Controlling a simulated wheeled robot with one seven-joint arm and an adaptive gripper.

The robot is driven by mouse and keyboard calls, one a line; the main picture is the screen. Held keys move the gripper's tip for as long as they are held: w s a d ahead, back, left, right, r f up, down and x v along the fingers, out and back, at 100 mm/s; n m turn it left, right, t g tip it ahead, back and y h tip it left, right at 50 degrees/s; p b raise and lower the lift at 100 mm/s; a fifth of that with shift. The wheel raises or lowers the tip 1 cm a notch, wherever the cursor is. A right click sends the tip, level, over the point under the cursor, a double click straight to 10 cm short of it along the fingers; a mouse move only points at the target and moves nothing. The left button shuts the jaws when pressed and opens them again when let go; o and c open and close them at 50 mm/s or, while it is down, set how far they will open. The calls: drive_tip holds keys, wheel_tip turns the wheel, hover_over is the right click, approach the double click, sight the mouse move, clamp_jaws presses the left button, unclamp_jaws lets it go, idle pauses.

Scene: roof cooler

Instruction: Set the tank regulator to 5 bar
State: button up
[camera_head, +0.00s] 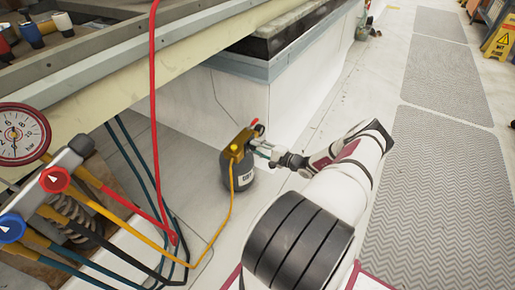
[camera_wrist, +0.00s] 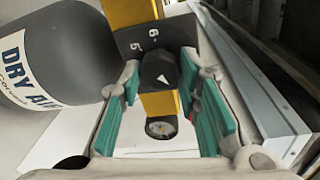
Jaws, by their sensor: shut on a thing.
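The dark grey tank (camera_head: 239,180) stands on the floor with a yellow regulator (camera_head: 238,147) on top. In the wrist view the tank (camera_wrist: 45,60) carries a "DRY AIR" label. The regulator's black knob (camera_wrist: 157,66) has a white arrowhead on its face. Numbers 5 and 6 show on the dark dial plate (camera_wrist: 130,38) behind it; the exact setting is not clear. My gripper (camera_wrist: 160,75) has its teal-padded fingers on both sides of the knob and is shut on it. A small round gauge (camera_wrist: 161,127) sits below the knob, its reading too small to tell.
A yellow hose (camera_head: 226,215) runs from the regulator to a manifold (camera_head: 45,185) with red and blue knobs. A large pressure gauge (camera_head: 20,134) is at the left. A red hose (camera_head: 153,100) hangs in front. A white cabinet (camera_head: 240,100) stands behind the tank; the right-hand floor is open.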

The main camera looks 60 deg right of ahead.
drive_tip(key=m, duration=0.3)
drive_tip(key=shift+f+y+b, duration=0.15)
drive_tip(key=shift+y+b, duration=0.15)
drive_tip(key=shift+b, duration=0.05)
drive_tip(key=m+y+b, duration=0.1)
drive_tip(key=m, duration=0.3)
drive_tip(key=shift+b, duration=0.3)
drive_tip(key=m+b, duration=0.1)
drive_tip(key=m, duration=0.2)
drive_tip(key=shift+m+y, duration=0.3)
drive_tip(key=shift+m, duration=0.1)
drive_tip(key=m, duration=0.4)
drive_tip(key=shift+f, duration=0.1)
drive_tip(key=m+y, duration=0.1)
drive_tip(key=m, duration=0.7)
drive_tip(key=shift+m+t, duration=0.4)
drive_tip(key=m, duration=0.3)
drive_tip(key=shift+m, duration=0.4)
drive_tip(key=m, duration=0.4)
drive_tip(key=shift+t, duration=0.4)
drive_tip(key=shift+m, duration=0.4)
